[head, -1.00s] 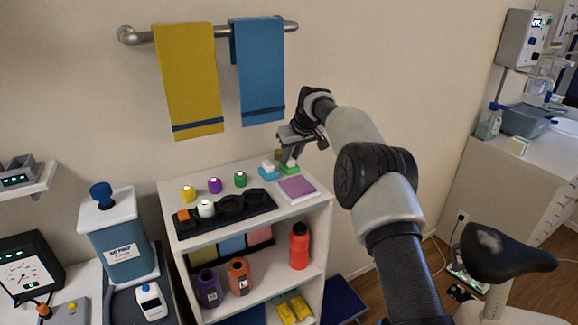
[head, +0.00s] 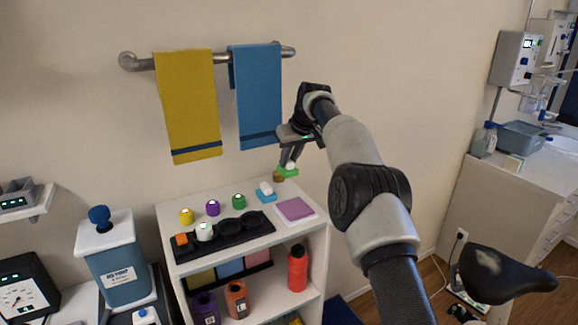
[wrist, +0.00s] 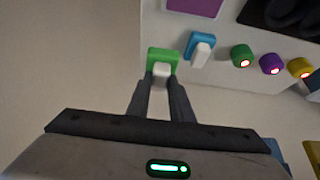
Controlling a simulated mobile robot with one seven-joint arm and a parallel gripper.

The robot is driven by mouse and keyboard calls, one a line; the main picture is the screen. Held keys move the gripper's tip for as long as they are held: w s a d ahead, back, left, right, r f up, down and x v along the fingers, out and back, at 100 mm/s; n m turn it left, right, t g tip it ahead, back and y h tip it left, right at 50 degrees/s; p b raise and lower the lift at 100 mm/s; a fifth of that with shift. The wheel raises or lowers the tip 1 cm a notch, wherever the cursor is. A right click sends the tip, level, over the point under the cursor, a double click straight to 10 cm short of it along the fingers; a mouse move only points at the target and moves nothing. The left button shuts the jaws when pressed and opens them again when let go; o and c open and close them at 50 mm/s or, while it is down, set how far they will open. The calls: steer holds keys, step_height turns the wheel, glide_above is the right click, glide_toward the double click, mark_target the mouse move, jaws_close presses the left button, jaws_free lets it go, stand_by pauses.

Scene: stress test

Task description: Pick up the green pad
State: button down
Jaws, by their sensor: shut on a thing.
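The green pad (head: 288,172) has a white block-like handle on top. My gripper (head: 289,163) is shut on the handle and holds the pad up above the back right of the white shelf top, in front of the wall. In the wrist view the green pad (wrist: 162,57) shows beyond the two fingers of my gripper (wrist: 162,80), with the white handle between them. The underside of the pad is hidden.
A blue pad with a white handle (head: 266,192) and a purple square (head: 295,209) lie on the shelf top (head: 290,232). Yellow, purple and green knobs and a black tray (head: 231,232) are to the left. Towels (head: 258,95) hang from a wall bar.

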steer(key=shift+s+d+f+b, duration=0.3)
steer(key=shift+s+d+b, duration=0.15)
steer(key=shift+b, duration=0.5)
steer(key=s+d+b, duration=0.7)
steer(key=s+d, duration=0.3)
steer(key=s, duration=0.5)
steer(key=shift+s+r, duration=0.2)
steer(key=c, duration=2.1)
jaws_free()
steer(key=c, duration=0.4)
steer(key=w+a+r+p, duration=0.2)
steer(key=w+a+p, duration=0.3)
steer(key=a+p, duration=0.45)
steer(key=shift+w+d+f+b, duration=0.1)
steer(key=shift+d+f+b, duration=0.25)
steer(key=shift+f, duration=0.65)
steer(key=shift+s+d+f+b, duration=0.1)
steer(key=shift+d+f+b, duration=0.2)
steer(key=shift+f, duration=0.65)
steer(key=shift+w+d+f+b, duration=0.1)
steer(key=shift+d+f+b, duration=0.25)
steer(key=shift+f, duration=0.65)
